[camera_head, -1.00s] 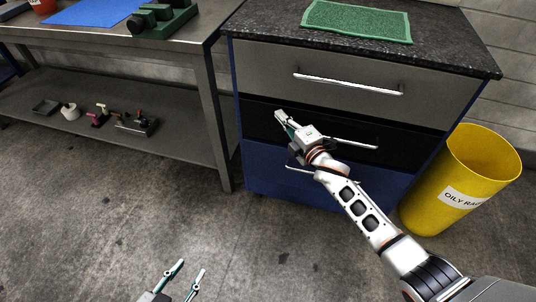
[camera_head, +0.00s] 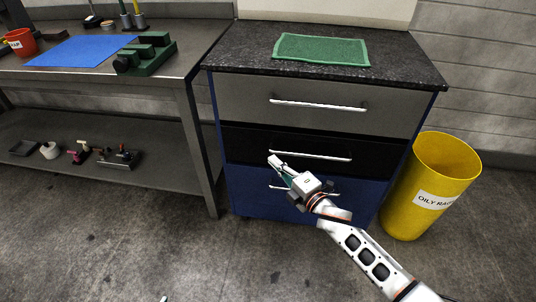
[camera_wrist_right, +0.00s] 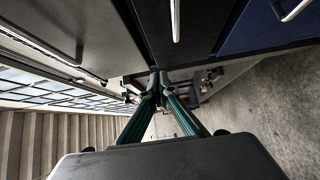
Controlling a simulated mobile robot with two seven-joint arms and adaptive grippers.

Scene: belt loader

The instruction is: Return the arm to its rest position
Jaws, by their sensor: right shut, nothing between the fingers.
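My right arm comes in from the lower right, and its gripper (camera_head: 278,170) is in front of the cabinet, near the edge between the black middle drawer (camera_head: 240,145) and the blue bottom drawer (camera_head: 245,205). The gripper is shut and empty. In the right wrist view its two green-sided fingers (camera_wrist_right: 160,82) meet at the tips, with drawer fronts and handles above them. Whether it touches the cabinet cannot be told. Only a small tip of my left gripper (camera_head: 163,298) shows at the bottom edge; the rest is out of frame.
The cabinet has a dark stone top (camera_head: 225,50) with a green mat (camera_head: 320,49). A yellow oily-rags bin (camera_head: 425,190) stands at its right. A metal workbench (camera_head: 195,75) with a blue sheet (camera_head: 80,51) and green vise (camera_head: 148,52) stands left. The floor in front is clear.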

